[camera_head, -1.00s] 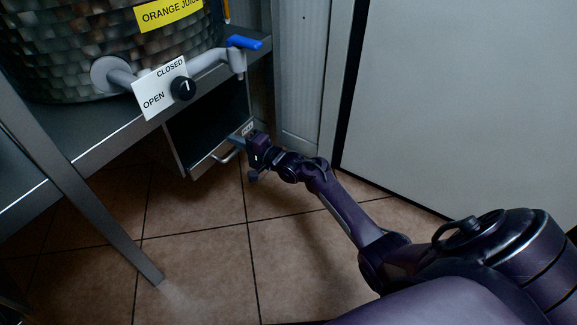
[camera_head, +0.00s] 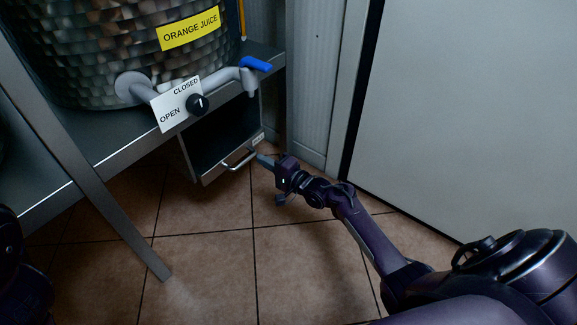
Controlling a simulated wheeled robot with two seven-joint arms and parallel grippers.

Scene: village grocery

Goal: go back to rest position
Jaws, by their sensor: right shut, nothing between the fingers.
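My right gripper (camera_head: 265,161) is shut and empty. It is just to the right of the handle (camera_head: 240,160) of an open drawer (camera_head: 222,163) under the metal shelf. Whether its fingertips touch the drawer front I cannot tell. My right arm (camera_head: 368,232) reaches in from the lower right. A dark part of my body shows at the lower left edge; my left gripper is not visible.
A metal barrel (camera_head: 100,50) labelled orange juice stands on the metal shelf (camera_head: 112,148). It has a grey tap with a blue lever (camera_head: 256,64) and an open/closed sign (camera_head: 177,105). A shelf leg (camera_head: 125,235) stands left. Tiled floor (camera_head: 205,275) is clear; a pale panel (camera_head: 460,110) is right.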

